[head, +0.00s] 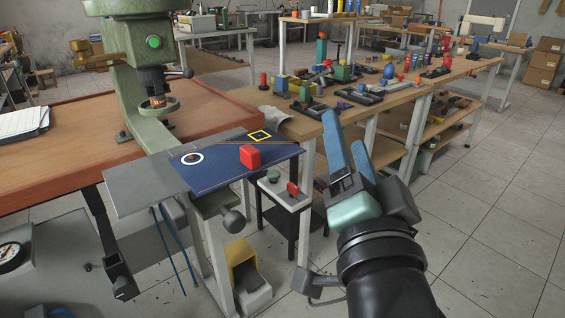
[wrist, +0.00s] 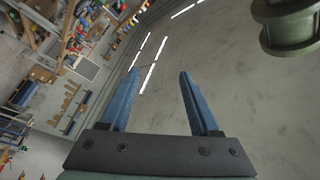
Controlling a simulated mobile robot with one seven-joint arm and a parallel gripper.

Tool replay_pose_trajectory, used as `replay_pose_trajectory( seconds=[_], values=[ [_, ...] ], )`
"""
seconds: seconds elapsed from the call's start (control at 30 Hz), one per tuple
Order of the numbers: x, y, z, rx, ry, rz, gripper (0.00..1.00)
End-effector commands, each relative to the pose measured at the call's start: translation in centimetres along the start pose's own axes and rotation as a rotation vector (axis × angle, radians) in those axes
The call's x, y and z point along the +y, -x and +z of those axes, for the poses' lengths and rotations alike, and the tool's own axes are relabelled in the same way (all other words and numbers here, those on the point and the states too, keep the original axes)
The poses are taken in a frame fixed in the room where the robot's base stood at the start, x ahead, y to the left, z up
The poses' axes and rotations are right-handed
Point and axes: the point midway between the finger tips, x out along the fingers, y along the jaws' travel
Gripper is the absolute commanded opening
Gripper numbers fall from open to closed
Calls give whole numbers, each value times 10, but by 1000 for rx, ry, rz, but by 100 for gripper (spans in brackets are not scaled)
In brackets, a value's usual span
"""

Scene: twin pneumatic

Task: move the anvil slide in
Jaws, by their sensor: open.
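What looks like the anvil slide is a flat dark blue plate (head: 215,172) with a red block-shaped handle (head: 250,156) standing on it. In the wrist view the fingers (wrist: 160,72) are spread and empty; the slide is not identifiable there.
A small stand with a green button (head: 273,176) and a red switch (head: 293,188) is below the slide's right end. A yellow foot pedal (head: 242,262) is on the floor. A cluttered bench (head: 405,107) runs behind my gripper. Floor at right is clear.

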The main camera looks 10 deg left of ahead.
Motion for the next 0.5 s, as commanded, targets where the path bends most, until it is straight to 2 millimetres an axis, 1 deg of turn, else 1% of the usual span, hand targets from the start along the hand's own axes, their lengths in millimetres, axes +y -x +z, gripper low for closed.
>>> replay_pose_trajectory(
  seconds=[0.03, 0.07, 0.1, 0.17, 0.23, 0.33, 0.4, 0.5],
  values=[
    [6, -4, 4, -78, -147, 42, 63],
    [12, -2, 12, -125, -245, 63, 63],
    [20, 0, 23, -185, -381, 96, 63],
    [30, 8, 39, -268, -591, 150, 63],
    [38, 22, 56, -356, -843, 219, 63],
    [40, 48, 75, -457, -1207, 322, 63],
    [36, 68, 84, -517, -1456, 392, 63],
    [26, 97, 89, -578, -1776, 476, 63]
  ],
)
